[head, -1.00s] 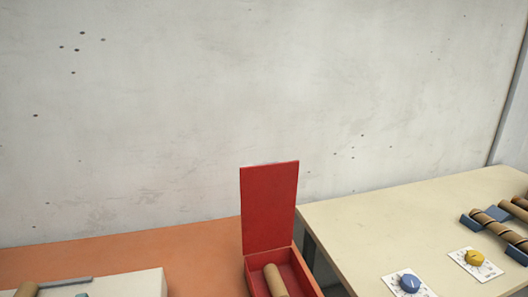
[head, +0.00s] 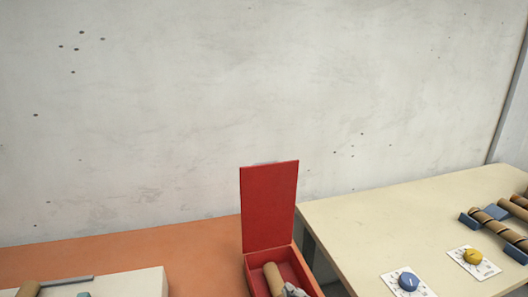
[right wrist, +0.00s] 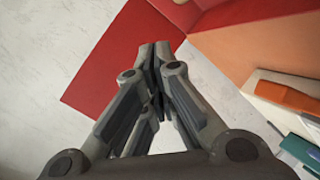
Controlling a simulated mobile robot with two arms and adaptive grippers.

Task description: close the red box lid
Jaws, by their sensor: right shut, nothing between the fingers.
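The red box (head: 297,268) stands on the orange table with its red lid (head: 269,207) upright and open at the back. In the right wrist view the lid (right wrist: 108,70) shows as a flat red panel behind my fingers. My right gripper (right wrist: 156,50) is shut and empty, its fingertips overlapping the lid's edge; I cannot tell whether they touch it. A small grey part, likely its tip, shows over the box's front at the bottom edge of the head view (head: 292,290). My left gripper is not in view.
The orange table (head: 190,255) is clear left of the box, up to a cream tray (head: 130,281). On the right, past a gap, a cream table (head: 370,225) carries a blue knob (head: 409,281), a yellow knob (head: 473,257) and brown rolls on blue holders. A wall stands behind.

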